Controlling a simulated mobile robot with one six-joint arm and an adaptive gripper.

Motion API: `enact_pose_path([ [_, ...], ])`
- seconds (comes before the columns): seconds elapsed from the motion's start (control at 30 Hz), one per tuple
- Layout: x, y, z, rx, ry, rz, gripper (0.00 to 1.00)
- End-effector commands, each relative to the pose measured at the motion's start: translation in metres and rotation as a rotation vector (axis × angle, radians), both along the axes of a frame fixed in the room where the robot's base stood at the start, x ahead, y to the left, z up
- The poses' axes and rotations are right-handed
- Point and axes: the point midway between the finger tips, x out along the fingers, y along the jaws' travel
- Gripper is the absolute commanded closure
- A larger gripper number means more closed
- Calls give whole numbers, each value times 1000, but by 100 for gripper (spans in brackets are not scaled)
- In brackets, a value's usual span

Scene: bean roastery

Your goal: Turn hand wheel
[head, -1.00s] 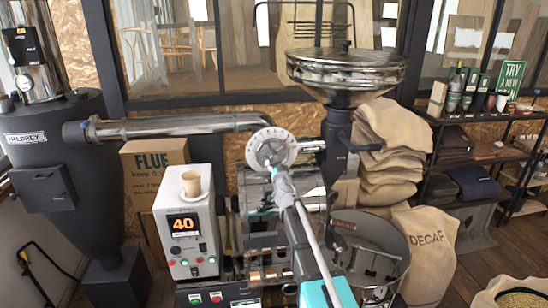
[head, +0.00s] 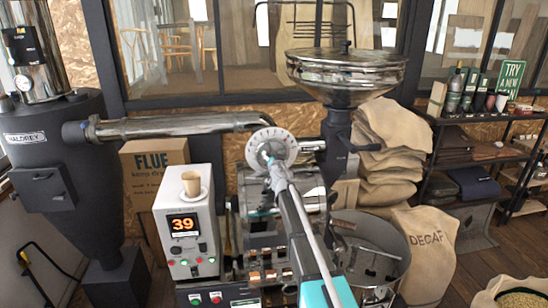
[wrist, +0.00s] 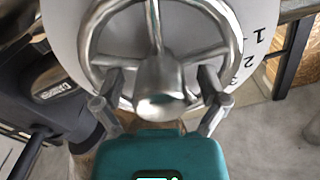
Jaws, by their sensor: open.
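The hand wheel (wrist: 229,50) is a silver spoked ring with a round hub in front of a white numbered dial (wrist: 258,22). In the head view the white dial (head: 271,149) sits on the roaster, at the end of the horizontal flue pipe, and my arm partly covers it. My gripper (wrist: 160,98) is open in the wrist view, with one finger on each side of the hub, near the lower rim of the wheel. I cannot tell whether the fingers touch the wheel. In the head view my gripper (head: 270,163) is small and overlaps the dial.
A control box (head: 191,235) reading 39, with a paper cup (head: 191,184) on top, stands left of the roaster. The silver hopper (head: 345,70) is above right. A round cooling tray (head: 375,255) and burlap sacks (head: 390,150) are to the right.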

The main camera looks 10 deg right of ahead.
Motion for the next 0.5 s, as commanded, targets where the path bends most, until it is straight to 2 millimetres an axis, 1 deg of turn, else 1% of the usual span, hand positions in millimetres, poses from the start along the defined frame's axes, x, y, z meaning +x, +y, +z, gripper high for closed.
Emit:
enact_pose_path([
  [0.03, 0, 0, 0, 0, 0, 0, 11],
  [0.07, 0, 0, 0, 0, 0, 0, 17],
  [0.1, 0, 0, 0, 0, 0, 0, 24],
  [0.17, 0, 0, 0, 0, 0, 0, 36],
  [0.2, 0, 0, 0, 0, 0, 0, 43],
  [0.37, 0, 0, 0, 0, 0, 0, 73],
  [0.5, 0, 0, 0, 0, 0, 0, 99],
])
